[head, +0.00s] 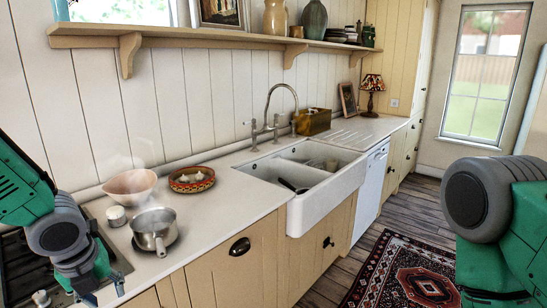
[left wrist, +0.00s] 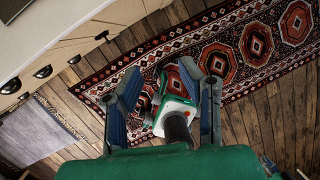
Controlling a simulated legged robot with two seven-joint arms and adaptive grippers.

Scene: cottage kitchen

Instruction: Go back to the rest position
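My left arm comes in from the left in the head view, and my left gripper (head: 105,291) hangs low over the front edge of the hob. In the left wrist view the two blue-grey fingers of my left gripper (left wrist: 164,92) stand apart with nothing held between them. Green and white parts of my own body show beyond the fingers there. My right arm (head: 490,215) fills the right edge of the head view. Its gripper is outside the picture.
A saucepan (head: 154,231), a bowl (head: 130,188) and a patterned dish (head: 192,180) stand on the counter (head: 235,204). A white sink (head: 318,203) is farther along. A patterned rug (head: 405,275) lies on the wooden floor. The wall shelf (head: 200,38) runs above.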

